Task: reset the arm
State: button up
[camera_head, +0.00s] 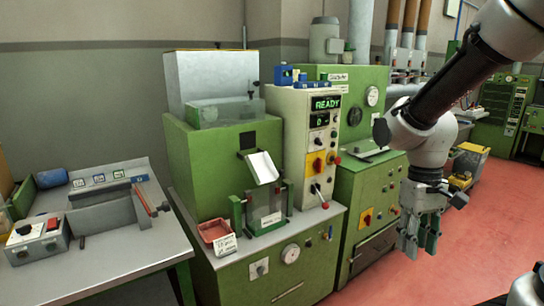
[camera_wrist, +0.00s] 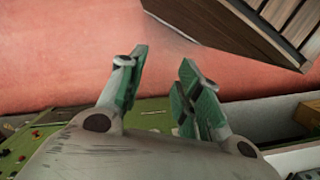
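My gripper (camera_head: 420,242) hangs at the right of the head view, fingers pointing down, in front of the right side of the green machines. In the wrist view my gripper (camera_wrist: 166,70) shows two green-padded fingers spread apart with nothing between them. Red floor shows beyond the fingertips. The arm comes in from the upper right and bends at the elbow above the gripper. No stopper can be made out in either view.
A green machine (camera_head: 215,160) with a chute stands at centre; its control panel (camera_head: 290,115) reads READY. A red tray (camera_head: 214,231) sits on its ledge. A grey bench (camera_head: 110,245) is at left. Another green machine (camera_head: 350,215) stands close by my gripper. Red floor (camera_head: 470,240) is open at right.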

jog(key=s+d+r+m+t, duration=0.1)
jog(key=s+d+r+t, duration=0.1)
jog(key=r, duration=0.4)
jog(key=s+d+r+m+t, duration=0.1)
jog(key=s+d+r+t, duration=0.2)
jog(key=r, duration=0.3)
jog(key=shift+s+d+t, duration=0.2)
jog(key=shift+s+t, duration=0.4)
jog(key=shift+s, duration=0.05)
dwell(1.9)
